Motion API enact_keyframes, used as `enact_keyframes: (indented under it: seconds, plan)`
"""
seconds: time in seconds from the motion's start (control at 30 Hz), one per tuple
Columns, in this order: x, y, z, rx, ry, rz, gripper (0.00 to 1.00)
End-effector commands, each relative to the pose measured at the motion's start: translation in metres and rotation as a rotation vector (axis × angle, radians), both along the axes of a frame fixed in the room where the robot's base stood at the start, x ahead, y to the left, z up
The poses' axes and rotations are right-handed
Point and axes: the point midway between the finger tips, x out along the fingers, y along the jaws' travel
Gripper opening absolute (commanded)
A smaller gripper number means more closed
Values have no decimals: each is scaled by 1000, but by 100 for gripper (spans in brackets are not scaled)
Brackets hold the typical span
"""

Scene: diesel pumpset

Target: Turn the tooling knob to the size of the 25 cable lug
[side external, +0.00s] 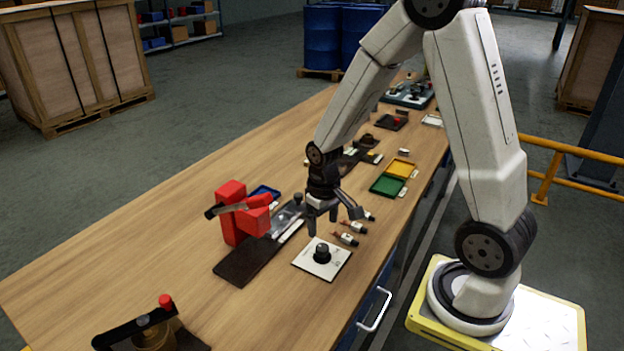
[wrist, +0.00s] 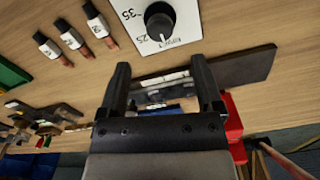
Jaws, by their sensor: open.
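The black tooling knob (side external: 321,252) stands on a white plate (side external: 337,262) near the bench's front edge. In the wrist view the knob (wrist: 158,21) is at the top, with "35" and "25" printed on the plate (wrist: 186,28) to its left. A small white mark on the knob's lower rim points down, just right of "25". Several cable lugs (side external: 345,239) lie beside the plate; they show in the wrist view (wrist: 71,35), their labels too small to read. My gripper (side external: 333,222) is open and empty above the bench, apart from the knob; its fingers (wrist: 160,70) point toward it.
A red tool (side external: 240,212) stands on a dark base (side external: 240,266) left of the knob plate. Green (side external: 387,187) and yellow (side external: 400,168) trays lie farther back. A black lever with a red knob (side external: 166,301) is at front left. Bare wood lies between.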

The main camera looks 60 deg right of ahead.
Motion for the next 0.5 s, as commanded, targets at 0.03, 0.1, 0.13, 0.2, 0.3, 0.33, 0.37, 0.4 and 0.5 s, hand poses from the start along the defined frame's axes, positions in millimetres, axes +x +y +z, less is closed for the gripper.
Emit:
enact_keyframes:
  seconds: [0.03, 0.1, 0.13, 0.2, 0.3, 0.33, 0.37, 0.4, 0.5]
  plan:
    - [0, 0, -4, 0, 2, 0, 84]
    - [-1, 0, -10, 1, 3, 0, 84]
    - [-1, 0, -13, 1, 3, 0, 84]
    - [-1, 0, -20, 1, 3, 0, 84]
    - [-1, 0, -30, 1, 3, 0, 84]
    - [-1, 0, -33, 1, 3, 0, 84]
    - [-1, 0, -36, 1, 3, 0, 84]
    - [-1, 0, -40, 1, 3, 0, 84]
    - [-1, 0, -49, 0, 2, 0, 84]
